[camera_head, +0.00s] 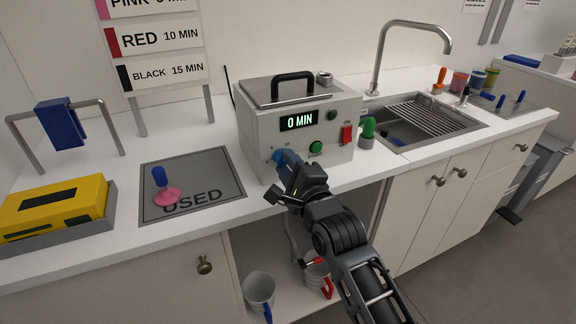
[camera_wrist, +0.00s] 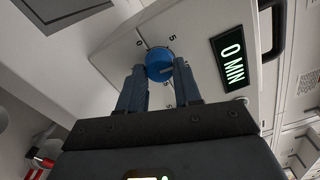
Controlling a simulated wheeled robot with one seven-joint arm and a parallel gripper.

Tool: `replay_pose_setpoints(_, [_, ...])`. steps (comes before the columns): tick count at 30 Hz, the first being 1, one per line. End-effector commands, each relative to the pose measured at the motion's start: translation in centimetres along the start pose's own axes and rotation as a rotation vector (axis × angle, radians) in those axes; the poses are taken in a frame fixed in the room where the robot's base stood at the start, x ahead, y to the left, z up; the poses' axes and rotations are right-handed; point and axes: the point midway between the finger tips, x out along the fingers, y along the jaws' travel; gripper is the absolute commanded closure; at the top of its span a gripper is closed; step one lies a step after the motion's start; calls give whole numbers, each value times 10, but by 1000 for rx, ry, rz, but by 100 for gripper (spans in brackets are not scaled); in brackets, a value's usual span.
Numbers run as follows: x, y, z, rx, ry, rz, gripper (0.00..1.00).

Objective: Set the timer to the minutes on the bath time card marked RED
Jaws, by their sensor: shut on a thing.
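The timer is a blue knob (camera_wrist: 160,64) on the front of a white metal bath box (camera_head: 262,130). Its display (camera_head: 299,120) reads 0 MIN, and so does the display in the wrist view (camera_wrist: 231,62). My gripper (camera_head: 284,160) is at the box's lower left front, with its fingers on both sides of the knob; in the wrist view the fingers (camera_wrist: 160,82) close on it. Dial marks 0 and 5 show near the knob. The RED card (camera_head: 150,40) on the rack reads 10 MIN. My gripper hides most of the knob in the head view.
A green button (camera_head: 316,148) and a red ON switch (camera_head: 347,135) are on the box front. A green-handled item (camera_head: 368,128) stands right beside the box. A grey USED mat (camera_head: 215,172) with a pink stamp-like tool (camera_head: 165,190) lies left. A sink (camera_head: 425,120) is right.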

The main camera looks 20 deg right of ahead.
Motion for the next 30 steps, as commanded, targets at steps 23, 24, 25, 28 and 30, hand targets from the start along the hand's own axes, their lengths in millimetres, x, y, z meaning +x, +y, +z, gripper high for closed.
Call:
replay_pose_setpoints(23, [0, 4, -1, 471, 3, 4, 97])
replay_pose_setpoints(24, [0, 4, -1, 477, 3, 4, 97])
replay_pose_setpoints(25, [-1, 4, -1, 481, 3, 4, 97])
replay_pose_setpoints(28, [-1, 4, -1, 488, 3, 4, 97])
replay_pose_setpoints(30, [-1, 4, -1, 490, 4, 4, 97])
